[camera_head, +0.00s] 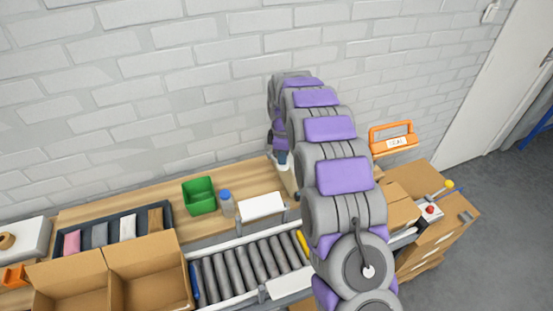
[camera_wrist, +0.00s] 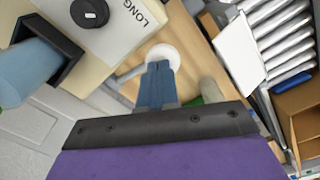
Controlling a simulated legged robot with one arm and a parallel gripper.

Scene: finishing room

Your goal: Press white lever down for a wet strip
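In the wrist view the white lever's round knob (camera_wrist: 163,54) sits just beyond my gripper's fingertips (camera_wrist: 158,66). Its thin grey rod (camera_wrist: 130,74) runs left to the cream dispenser (camera_wrist: 115,40). The dispenser has a black dial (camera_wrist: 89,12) and a "LONG" label. My gripper's two blue fingers lie side by side with nothing visible between them. The tips overlap the knob in the picture; I cannot tell whether they touch it. In the head view my gripper (camera_head: 282,158) is over the bench's far side, and my arm hides most of the cream dispenser (camera_head: 287,180).
A green bin (camera_head: 199,196), a blue-capped bottle (camera_head: 227,204) and a white plate (camera_head: 262,206) stand left of my arm. A roller conveyor (camera_head: 245,265) and an open carton (camera_head: 150,270) are nearer. An orange-handled sealer (camera_head: 393,140) and cartons (camera_head: 402,208) are at right.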

